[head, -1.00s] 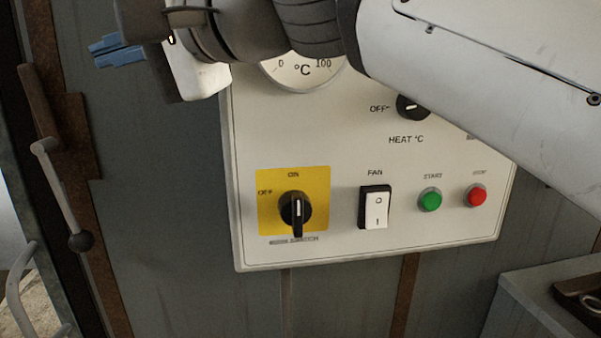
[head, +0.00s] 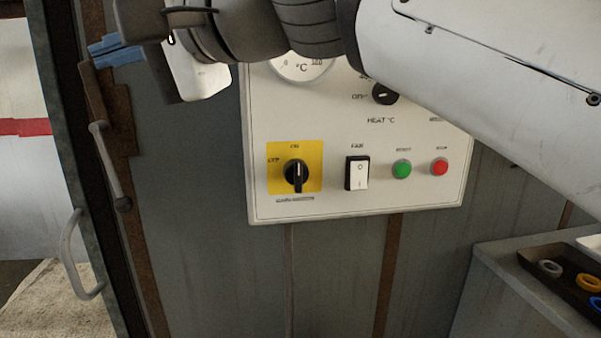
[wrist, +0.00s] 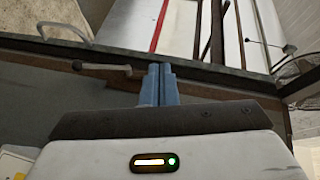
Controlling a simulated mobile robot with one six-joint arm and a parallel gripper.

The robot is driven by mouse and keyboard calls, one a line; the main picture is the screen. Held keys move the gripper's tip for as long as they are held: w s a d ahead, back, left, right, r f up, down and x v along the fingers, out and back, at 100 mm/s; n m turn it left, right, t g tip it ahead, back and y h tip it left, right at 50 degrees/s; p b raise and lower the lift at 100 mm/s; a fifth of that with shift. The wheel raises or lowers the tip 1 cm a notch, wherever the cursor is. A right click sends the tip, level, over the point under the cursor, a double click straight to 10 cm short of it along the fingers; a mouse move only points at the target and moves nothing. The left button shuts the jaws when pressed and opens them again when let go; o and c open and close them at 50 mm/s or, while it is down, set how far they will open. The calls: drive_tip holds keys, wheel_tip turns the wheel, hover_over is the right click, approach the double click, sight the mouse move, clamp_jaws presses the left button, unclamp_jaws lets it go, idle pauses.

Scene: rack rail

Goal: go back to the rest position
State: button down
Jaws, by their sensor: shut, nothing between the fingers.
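My gripper (head: 117,49) is at the upper left of the head view, its blue fingers together and empty. The fingers also show in the wrist view (wrist: 158,84), closed side by side and pointing toward the door edge. My gripper is left of the control panel (head: 380,208) and apart from it. My arm crosses the top of the head view and hides the panel's upper part, including some of the temperature dial (head: 302,66).
The panel carries a yellow-backed rotary switch (head: 296,174), a fan rocker (head: 357,173), a green button (head: 402,169) and a red button (head: 439,167). A lever handle (head: 110,165) and a grey door handle (head: 75,255) are at left. A tray with rings (head: 540,282) lies lower right.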

drive_tip(key=w+d+f+t+h+p, duration=0.1)
drive_tip(key=w+d+f+h+p, duration=0.3)
drive_tip(key=d+f, duration=0.45)
drive_tip(key=w+d+f+h+p, duration=0.2)
drive_tip(key=w+d+f+h, duration=0.3)
drive_tip(key=f, duration=0.7)
drive_tip(key=s+d+f+g+h+p, duration=0.2)
drive_tip(key=s+d+f+h, duration=0.1)
drive_tip(key=d+f, duration=0.5)
drive_tip(key=s+d+f+n+g+h+p, duration=0.1)
drive_tip(key=s+d+f+h+p, duration=0.1)
drive_tip(key=s+d+f, duration=0.4)
drive_tip(key=d+f+h, duration=0.1)
drive_tip(key=d+f, duration=0.1)
drive_tip(key=d, duration=0.3)
drive_tip(key=shift+s+f+g+h, duration=0.2)
drive_tip(key=shift+f+g+h, duration=0.1)
drive_tip(key=shift+f+g, duration=0.1)
